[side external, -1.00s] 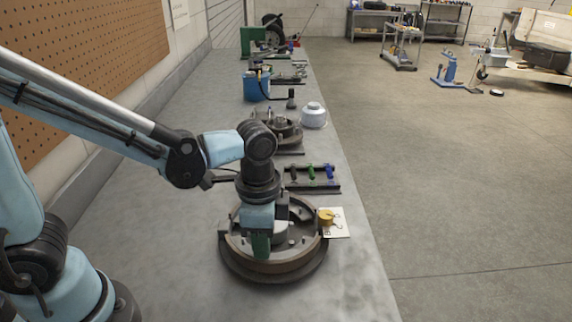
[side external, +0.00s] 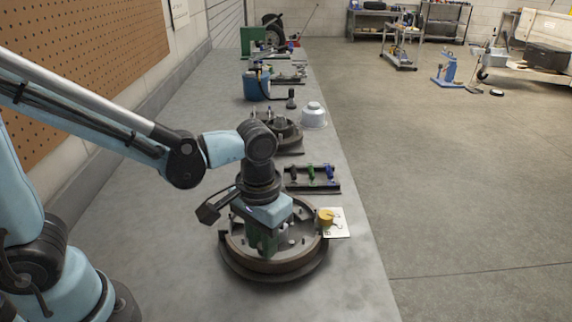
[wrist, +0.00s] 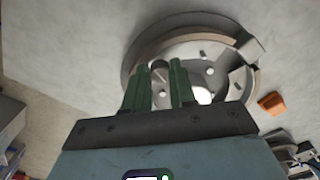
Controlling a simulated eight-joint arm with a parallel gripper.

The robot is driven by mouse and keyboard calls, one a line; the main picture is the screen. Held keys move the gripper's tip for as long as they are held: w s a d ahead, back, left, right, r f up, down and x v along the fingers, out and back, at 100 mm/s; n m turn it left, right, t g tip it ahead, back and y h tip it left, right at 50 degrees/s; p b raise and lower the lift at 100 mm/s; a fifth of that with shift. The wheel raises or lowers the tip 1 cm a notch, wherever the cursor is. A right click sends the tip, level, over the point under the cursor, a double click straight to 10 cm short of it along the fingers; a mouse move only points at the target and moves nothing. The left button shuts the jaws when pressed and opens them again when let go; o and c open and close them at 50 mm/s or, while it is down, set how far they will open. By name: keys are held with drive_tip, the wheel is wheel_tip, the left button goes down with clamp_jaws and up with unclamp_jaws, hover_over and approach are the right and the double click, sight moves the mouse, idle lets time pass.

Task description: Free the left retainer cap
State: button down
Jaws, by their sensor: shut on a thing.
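The round brake assembly (side external: 235,262) lies flat on the bench, a brown ring with parts inside it. It also shows in the wrist view (wrist: 140,48). My gripper (side external: 263,250) points down into the left part of the ring. In the wrist view its two green fingers (wrist: 160,75) stand a little apart, with a small grey piece between them. My gripper is shut on this piece, apparently the left retainer cap, which the fingers largely hide. Small bright round parts (wrist: 210,71) show inside the ring to the right of the fingers.
A white card (side external: 340,229) with a yellow piece (side external: 326,217) lies right of the ring. Farther back are another round assembly (side external: 285,135), a pale pot (side external: 313,117) and a blue container (side external: 256,86). The front bench is clear.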

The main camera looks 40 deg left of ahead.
drive_tip(key=shift+n, duration=1.2)
drive_tip(key=c, duration=0.9)
unclamp_jaws()
drive_tip(key=shift+r, duration=0.1)
drive_tip(key=shift+r, duration=5.95)
